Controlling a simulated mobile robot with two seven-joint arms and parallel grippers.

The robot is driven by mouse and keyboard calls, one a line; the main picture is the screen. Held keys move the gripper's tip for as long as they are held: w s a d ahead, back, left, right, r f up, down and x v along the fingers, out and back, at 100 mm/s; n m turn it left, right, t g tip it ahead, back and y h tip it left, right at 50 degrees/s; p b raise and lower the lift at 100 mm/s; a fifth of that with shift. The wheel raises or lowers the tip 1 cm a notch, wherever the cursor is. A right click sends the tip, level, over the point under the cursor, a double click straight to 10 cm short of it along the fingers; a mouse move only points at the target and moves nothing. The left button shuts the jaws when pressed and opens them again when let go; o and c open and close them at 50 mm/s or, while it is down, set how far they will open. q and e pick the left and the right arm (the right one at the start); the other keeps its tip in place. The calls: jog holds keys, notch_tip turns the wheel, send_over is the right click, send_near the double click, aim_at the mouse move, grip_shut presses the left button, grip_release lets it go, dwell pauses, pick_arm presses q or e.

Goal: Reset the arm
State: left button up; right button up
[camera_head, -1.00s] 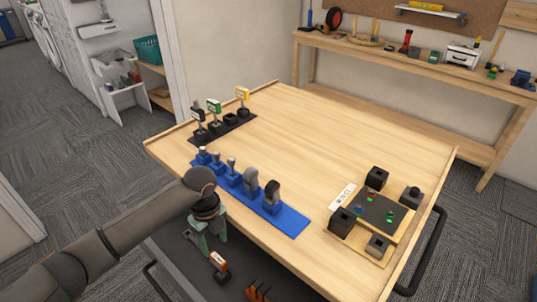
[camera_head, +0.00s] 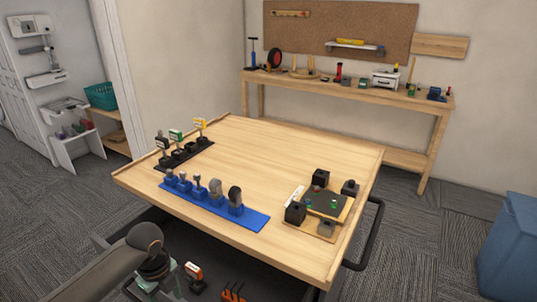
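My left arm comes in from the lower left, and its wrist is beside the near left edge of the wooden table (camera_head: 300,160), lower than the tabletop. My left gripper (camera_head: 160,291) is partly in view at the bottom edge. Its fingertips are cut off or hidden, so I cannot tell whether it is open or holds anything. My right arm and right gripper are not in view.
A blue mat (camera_head: 255,220) with several upright tools lies along the table's near left edge. A black strip (camera_head: 204,146) with small signs is behind it. A wooden board (camera_head: 323,238) with black blocks is at the right. A blue bin (camera_head: 508,250) stands right.

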pick_arm(q)
jog(key=s+a+r+n+y, duration=0.1)
jog(key=a+r+y, duration=0.1)
jog(key=a, duration=0.8)
jog(key=s+a+r+n+y, duration=0.1)
jog(key=a+n, duration=0.1)
jog(key=a, duration=0.8)
jog(key=s+d+f+n+t+h, duration=0.1)
jog(key=s+f+n+t, duration=0.2)
jog(key=f, duration=0.3)
jog(key=s+d+f+n+t, duration=0.2)
jog(key=s+f+n, duration=0.15)
jog(key=f, duration=0.35)
jog(key=s+d+n+t+h, duration=0.3)
jog(key=s+d+n, duration=0.15)
jog(key=s, duration=0.35)
jog(key=s+d+f+n+t+h, duration=0.1)
jog(key=d+n, duration=0.7)
jog(key=d, duration=1.1)
jog(key=shift+d+f+h, duration=0.25)
jog(key=shift+f+h, duration=0.05)
jog(key=shift+f, duration=0.15)
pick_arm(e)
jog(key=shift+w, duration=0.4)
pick_arm(q)
jog(key=shift+a, duration=0.1)
